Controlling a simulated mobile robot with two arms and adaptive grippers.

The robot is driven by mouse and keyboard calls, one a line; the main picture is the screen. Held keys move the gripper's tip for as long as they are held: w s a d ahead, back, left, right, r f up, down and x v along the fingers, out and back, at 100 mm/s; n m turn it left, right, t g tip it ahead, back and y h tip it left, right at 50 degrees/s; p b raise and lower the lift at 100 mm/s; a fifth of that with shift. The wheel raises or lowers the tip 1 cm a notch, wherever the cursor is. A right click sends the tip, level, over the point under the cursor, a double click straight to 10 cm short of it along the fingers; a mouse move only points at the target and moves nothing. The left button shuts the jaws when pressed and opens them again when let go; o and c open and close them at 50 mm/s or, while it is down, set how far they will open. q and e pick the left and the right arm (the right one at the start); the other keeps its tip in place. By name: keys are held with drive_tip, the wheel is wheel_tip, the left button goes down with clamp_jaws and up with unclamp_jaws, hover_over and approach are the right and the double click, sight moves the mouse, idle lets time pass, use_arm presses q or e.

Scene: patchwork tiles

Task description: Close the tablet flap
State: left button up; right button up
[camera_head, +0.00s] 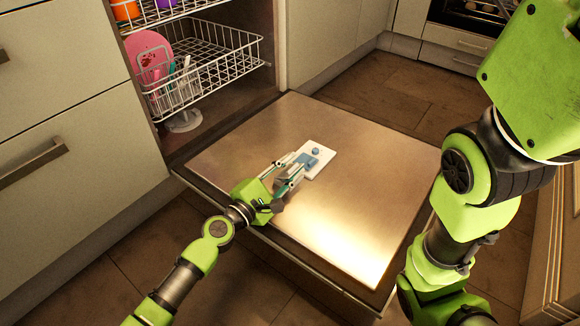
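The tablet flap is a small pale blue-grey lid (321,154) on a white panel (325,168) set in the metal inner face of the open dishwasher door (250,135). A round blue knob (316,151) shows at the panel's upper part. My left gripper (299,166) is over the panel's near left end, with its fingers apart and pointing at the flap. Whether the fingers touch the flap cannot be told, and they hide part of it. My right arm (480,190) fills the right side, and its gripper is out of the picture.
The dishwasher door lies flat and open, with bare metal around the panel. Wire racks (205,60) with a pink plate (147,52) stand inside behind it. Drawers (60,120) stand on the left, and tiled floor (400,90) lies beyond the door.

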use_arm(q)
drive_tip(key=v, duration=1.2)
drive_tip(key=shift+r, duration=0.1)
